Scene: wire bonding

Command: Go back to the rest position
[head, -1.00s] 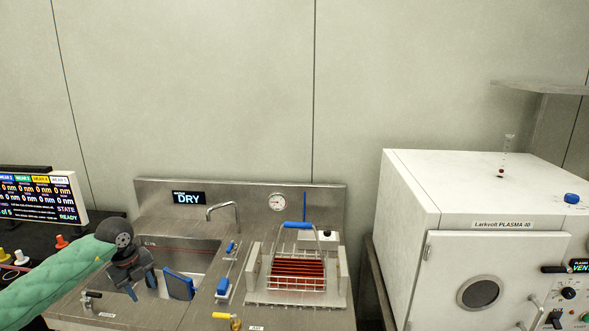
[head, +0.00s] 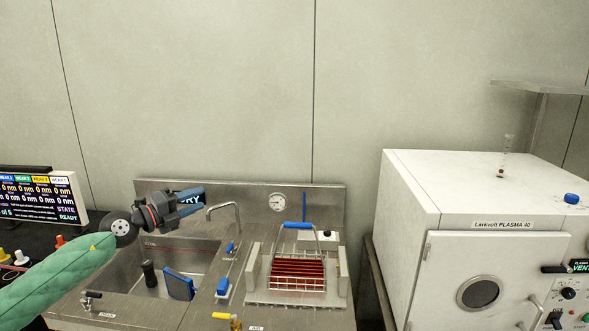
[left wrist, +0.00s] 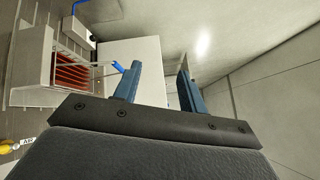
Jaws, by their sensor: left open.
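My left gripper (head: 190,201) is raised over the back left of the sink, in front of the steel backsplash, pointing right. It partly covers the small display on the backsplash. In the left wrist view its two blue fingers (left wrist: 158,84) stand apart with nothing between them, so it is open and empty. My left arm has a green padded sleeve. My right gripper is not in view.
The steel sink (head: 130,277) has a curved faucet (head: 224,208) and a blue item (head: 179,286) in it. A rack with red-brown slats (head: 297,272) and a blue handle stands right of it. A white plasma machine (head: 410,200) stands at right, a monitor (head: 40,196) at left.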

